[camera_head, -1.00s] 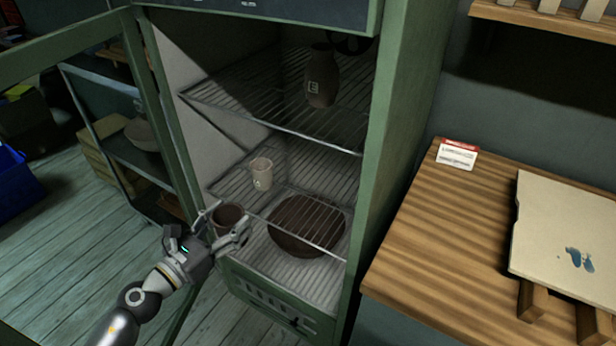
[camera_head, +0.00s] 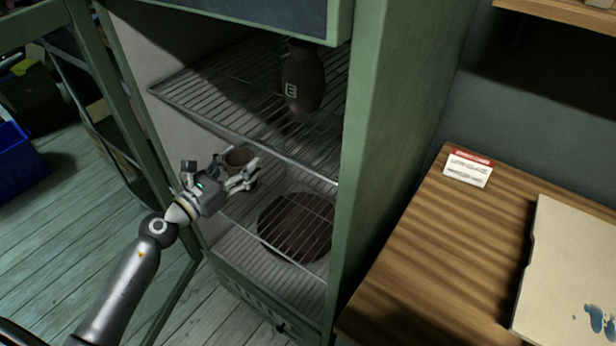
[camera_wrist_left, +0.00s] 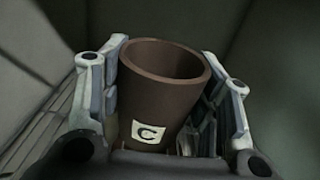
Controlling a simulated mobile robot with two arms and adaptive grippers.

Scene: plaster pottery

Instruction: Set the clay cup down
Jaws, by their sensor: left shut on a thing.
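The clay cup (camera_head: 238,158) is dark brown and hollow, with its mouth up. In the left wrist view the clay cup (camera_wrist_left: 162,85) bears a pale label with the letter C and leans slightly. My left gripper (camera_head: 243,170) is shut on it, with one finger on each side. The gripper holds it inside the open green cabinet, around the middle wire rack; I cannot tell whether its base touches the rack. My right gripper is in neither view.
A dark vase (camera_head: 303,88) labelled E stands on the upper rack (camera_head: 205,92). A round brown piece (camera_head: 297,228) lies low in the cabinet. The open door (camera_head: 112,75) is at the left. A wooden counter (camera_head: 415,235) stands at the right.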

